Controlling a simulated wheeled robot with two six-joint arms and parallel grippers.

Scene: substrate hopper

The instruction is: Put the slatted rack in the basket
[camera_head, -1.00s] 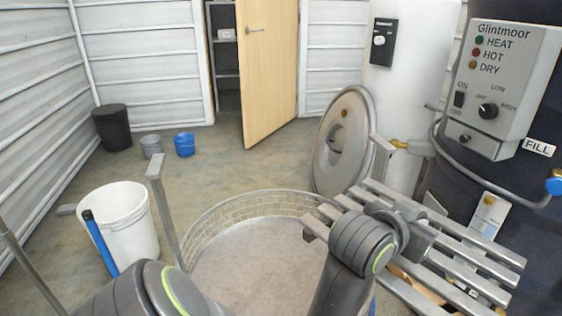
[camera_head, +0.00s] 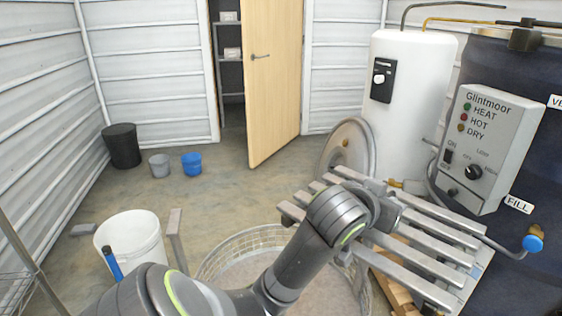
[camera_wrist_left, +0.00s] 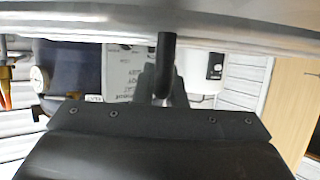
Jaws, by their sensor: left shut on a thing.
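The slatted rack (camera_head: 440,231), a grey frame of parallel slats, hangs tilted at the right in the head view. My left gripper (camera_head: 385,208) is shut on it near its middle, partly hidden behind my wrist. In the left wrist view, a grey rack bar (camera_wrist_left: 240,28) crosses the top, in front of my left gripper's fingers (camera_wrist_left: 166,70). The round wire-mesh basket (camera_head: 212,262) stands low in the middle of the head view. The rack is above and to the right of it, its left end over the basket's far right side. My forearm hides much of the basket.
A tall dark tank with a grey control box (camera_head: 490,140) and a white cylinder (camera_head: 412,110) stand behind the rack. A round metal lid (camera_head: 348,150) leans there. A white bucket (camera_head: 135,245) stands left of the basket. Open floor (camera_head: 230,200) lies behind the basket.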

